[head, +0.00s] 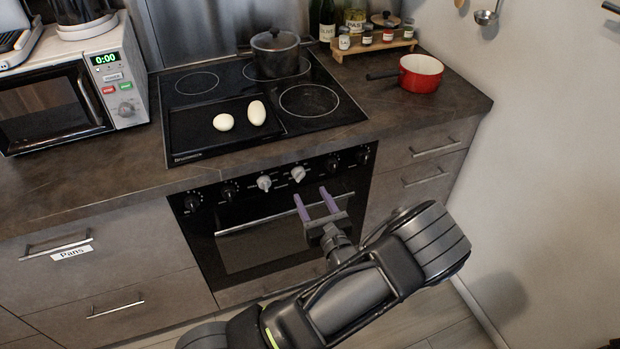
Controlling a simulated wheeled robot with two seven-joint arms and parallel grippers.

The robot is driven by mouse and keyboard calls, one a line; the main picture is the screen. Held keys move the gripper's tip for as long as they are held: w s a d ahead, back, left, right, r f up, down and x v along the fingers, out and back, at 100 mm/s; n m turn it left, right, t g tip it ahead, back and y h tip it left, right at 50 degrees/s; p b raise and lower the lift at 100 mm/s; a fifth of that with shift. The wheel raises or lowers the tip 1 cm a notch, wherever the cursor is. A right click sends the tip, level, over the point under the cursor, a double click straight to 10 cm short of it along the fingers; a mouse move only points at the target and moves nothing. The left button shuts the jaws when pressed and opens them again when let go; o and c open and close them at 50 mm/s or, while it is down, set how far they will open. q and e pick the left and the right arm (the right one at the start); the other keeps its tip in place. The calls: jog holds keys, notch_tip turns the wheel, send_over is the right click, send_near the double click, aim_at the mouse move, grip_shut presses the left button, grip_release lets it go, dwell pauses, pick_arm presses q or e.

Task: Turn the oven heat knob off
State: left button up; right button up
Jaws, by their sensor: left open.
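The black built-in oven (240,258) sits below the counter with a row of several knobs along its top panel. Two middle knobs are light silver: one (264,183) left of centre and one (298,173) right of it. The others are dark. Which one is the heat knob, and its setting, is too small to read. My left gripper (311,191) is open and empty, its two purple fingers pointing at the panel just below the right silver knob. It appears apart from the knob, though depth is hard to judge. My right gripper is out of view.
The oven handle (250,224) runs across the door just below and behind my fingers. A cooktop (195,148) above holds a grey pot (275,57) and two white egg-shaped items. A red pan (420,76) stands right, a microwave (75,95) left. Drawers flank the oven.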

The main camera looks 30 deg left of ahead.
aim_at(301, 178)
pick_arm(q)
jog(key=shift+p+x, duration=0.5)
jog(key=shift+x, duration=3.45)
jog(key=shift+f, duration=0.1)
jog(key=shift+c, duration=0.3)
grip_shut()
